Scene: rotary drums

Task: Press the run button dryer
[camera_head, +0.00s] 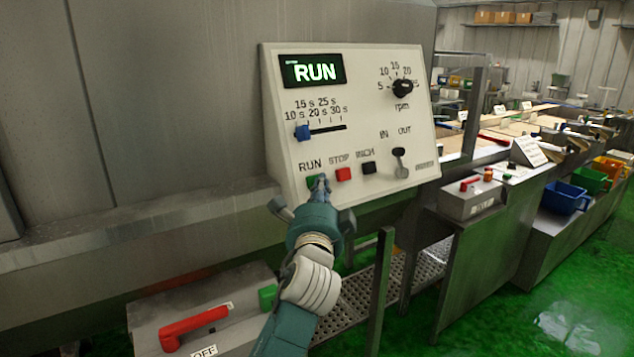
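The dryer's white control panel (360,110) faces me in the middle of the view. Its display (312,71) reads "RUN" in bright letters. The green run button (311,181) sits at the lower left of the panel, under the label "RUN", partly hidden by my gripper. My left gripper (320,184) reaches up from below with its fingertips at the run button, seemingly touching it. The fingers look close together, but their gap is hard to make out. My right gripper is out of view.
A red stop button (343,174) and a black inch button (368,168) sit just right of the run button. A blue slider (302,133), rpm knob (403,88) and in/out lever (400,162) are also there. A red-handled switch box (205,315) stands below.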

